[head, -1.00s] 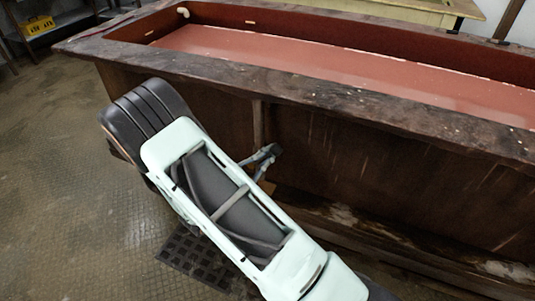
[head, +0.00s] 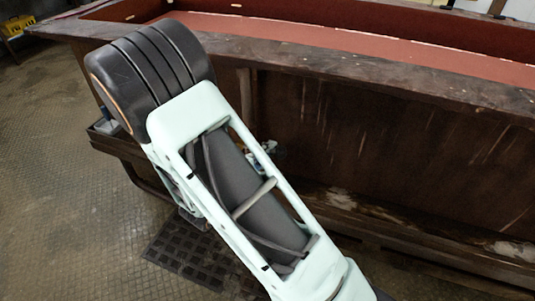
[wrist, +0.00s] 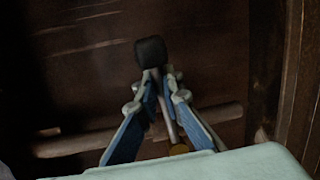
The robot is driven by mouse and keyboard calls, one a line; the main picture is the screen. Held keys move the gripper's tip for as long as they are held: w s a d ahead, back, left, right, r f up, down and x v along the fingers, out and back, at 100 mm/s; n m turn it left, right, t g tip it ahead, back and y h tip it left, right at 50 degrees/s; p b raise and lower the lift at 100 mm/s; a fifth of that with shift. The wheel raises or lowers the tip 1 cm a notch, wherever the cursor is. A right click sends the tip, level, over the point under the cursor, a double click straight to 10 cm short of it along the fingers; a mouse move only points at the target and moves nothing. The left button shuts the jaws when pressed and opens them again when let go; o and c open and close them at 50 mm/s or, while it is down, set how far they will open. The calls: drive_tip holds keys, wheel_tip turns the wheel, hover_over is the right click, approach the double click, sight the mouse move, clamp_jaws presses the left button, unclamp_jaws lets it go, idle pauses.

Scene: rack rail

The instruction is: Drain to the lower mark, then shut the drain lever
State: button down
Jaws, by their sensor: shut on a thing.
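The tank (head: 400,82) has a worn brown rim and dark side, and a red inside. A flat pinkish surface (head: 350,40) lies inside it, with a pale line along its far edge. A small pale mark (head: 236,5) shows on the far inner wall. I cannot tell the level against a lower mark. In the wrist view, the drain lever's black knob (wrist: 150,52) sits atop a grey rod in front of dark wood. My gripper (wrist: 160,84) is shut on the lever just below the knob. In the head view my arm hides most of the gripper.
A dark perforated mat (head: 190,258) lies on the patterned floor below my arm. The floor at left is clear. A wooden upright (wrist: 292,75) rises at the right in the wrist view.

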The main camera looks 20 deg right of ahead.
drive_tip(key=shift+f+m+b, duration=0.5)
drive_tip(key=shift+f+b, duration=0.1)
drive_tip(key=shift+b, duration=0.15)
drive_tip(key=shift+y, duration=0.3)
drive_tip(key=c, duration=2)
unclamp_jaws()
drive_tip(key=shift+c, duration=0.2)
drive_tip(key=v, duration=1.2)
